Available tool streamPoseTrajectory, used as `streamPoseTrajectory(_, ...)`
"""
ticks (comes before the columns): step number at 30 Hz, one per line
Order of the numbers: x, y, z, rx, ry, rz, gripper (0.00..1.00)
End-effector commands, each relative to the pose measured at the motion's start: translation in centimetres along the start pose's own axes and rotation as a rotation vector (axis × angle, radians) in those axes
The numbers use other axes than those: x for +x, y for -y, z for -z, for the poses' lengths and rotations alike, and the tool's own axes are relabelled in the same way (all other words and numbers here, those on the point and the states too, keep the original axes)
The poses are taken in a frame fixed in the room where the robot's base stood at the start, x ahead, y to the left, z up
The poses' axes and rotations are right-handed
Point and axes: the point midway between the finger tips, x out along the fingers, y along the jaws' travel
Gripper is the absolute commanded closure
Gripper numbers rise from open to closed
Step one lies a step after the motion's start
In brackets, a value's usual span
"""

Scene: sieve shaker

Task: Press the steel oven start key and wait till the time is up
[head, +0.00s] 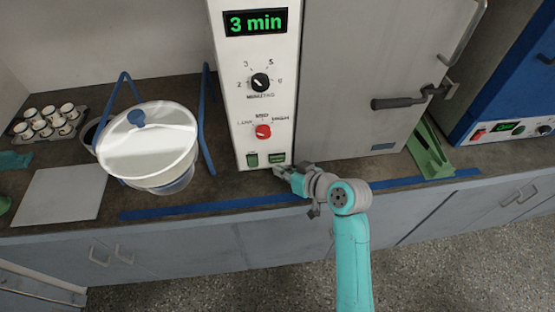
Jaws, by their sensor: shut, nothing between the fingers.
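The steel oven (363,75) stands on the bench with its grey door shut and a dark handle on the door. Its white control panel (228,60) has a display (255,22) reading "3 min" in green. Below are a black minutes dial (260,82) and a red low-mid-high knob (263,131). Two green keys are at the panel's foot, a left key (252,160) and a right key (277,157). My gripper (278,169) is shut and empty, just below the right key. I cannot tell whether it touches the key.
A lidded clear bowl (150,145) in a blue stand, a white board (60,196) and a rack of small cups (48,122) are at left. A green bracket (430,150) and a blue oven (520,85) are at right. Blue tape (215,206) runs along the bench front.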

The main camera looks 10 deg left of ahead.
Motion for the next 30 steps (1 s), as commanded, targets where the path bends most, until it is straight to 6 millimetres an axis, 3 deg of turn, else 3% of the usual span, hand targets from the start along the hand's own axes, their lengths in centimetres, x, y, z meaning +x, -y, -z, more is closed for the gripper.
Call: streamPoseTrajectory(30,0.61,-0.44,0.46,0.0,0.0,0.0,1.0)
